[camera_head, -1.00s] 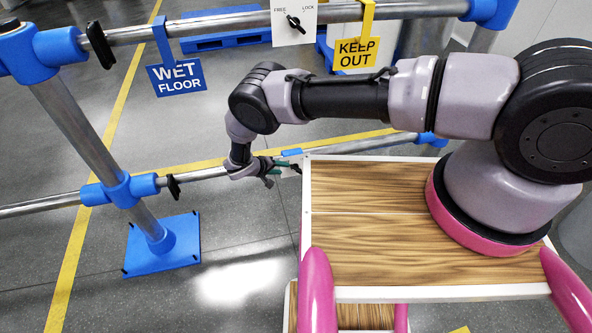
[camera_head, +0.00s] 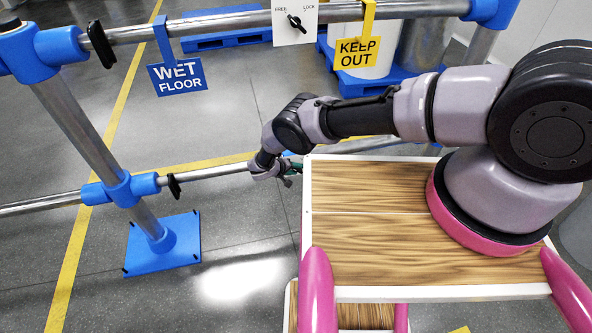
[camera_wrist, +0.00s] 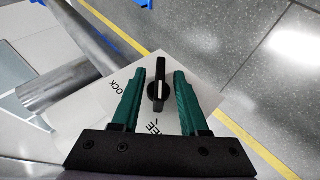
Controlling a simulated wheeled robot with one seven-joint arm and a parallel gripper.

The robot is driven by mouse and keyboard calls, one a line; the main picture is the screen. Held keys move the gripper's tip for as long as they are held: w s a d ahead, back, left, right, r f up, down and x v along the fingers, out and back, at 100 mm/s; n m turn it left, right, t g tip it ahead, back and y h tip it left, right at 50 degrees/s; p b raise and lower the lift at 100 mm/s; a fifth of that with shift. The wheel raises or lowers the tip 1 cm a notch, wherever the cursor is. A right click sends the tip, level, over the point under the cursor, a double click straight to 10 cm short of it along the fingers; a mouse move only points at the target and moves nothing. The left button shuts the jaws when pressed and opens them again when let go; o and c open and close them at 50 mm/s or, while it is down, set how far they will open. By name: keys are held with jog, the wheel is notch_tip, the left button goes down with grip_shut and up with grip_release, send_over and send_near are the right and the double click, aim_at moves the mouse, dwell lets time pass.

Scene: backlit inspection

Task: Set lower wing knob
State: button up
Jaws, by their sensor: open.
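The lower wing knob (camera_wrist: 158,92) is black with a white mark and sits on a white plate (camera_wrist: 196,78) in the wrist view. Letters ending "OCK" and "EE" show on the plate, partly hidden. My gripper (camera_wrist: 159,74) has two green fingers, open, one on each side of the knob with a gap on both sides. The knob lies lengthwise between them; I cannot tell how deep the fingers reach. In the head view my gripper (camera_head: 287,172) is at the lower rail, and the lower knob is hidden there.
The lower rail (camera_head: 215,173) runs beside my gripper. On the upper rail are another knob plate (camera_head: 296,32) marked FREE and LOCK, a blue WET FLOOR sign (camera_head: 178,78) and a yellow KEEP OUT sign (camera_head: 356,52). A blue-footed post (camera_head: 162,247) stands at left.

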grip_shut()
jog(key=shift+y, duration=0.3)
jog(key=y, duration=0.1)
jog(key=m+g+y, duration=0.1)
jog(key=y, duration=0.1)
jog(key=shift+d+r+g+y, duration=0.15)
jog(key=shift+d+g+y, duration=0.05)
jog(key=shift+g+y, duration=0.1)
jog(key=y, duration=0.2)
jog(key=m+g+y, duration=0.1)
jog(key=y, duration=0.1)
jog(key=shift+w+d+y, duration=0.15)
jog(key=shift+d+y, duration=0.05)
jog(key=shift+y, duration=0.1)
jog(key=m+g+y, duration=0.1)
jog(key=y, duration=0.3)
jog(key=shift+d+y, duration=0.1)
jog(key=shift+y, duration=0.2)
jog(key=shift+m+g+y, duration=0.4)
jog(key=shift+g+y, duration=0.1)
jog(key=shift+y, duration=0.7)
jog(key=shift+s+f+y, duration=0.2)
jog(key=shift+f+y, duration=0.05)
jog(key=shift+y, duration=0.15)
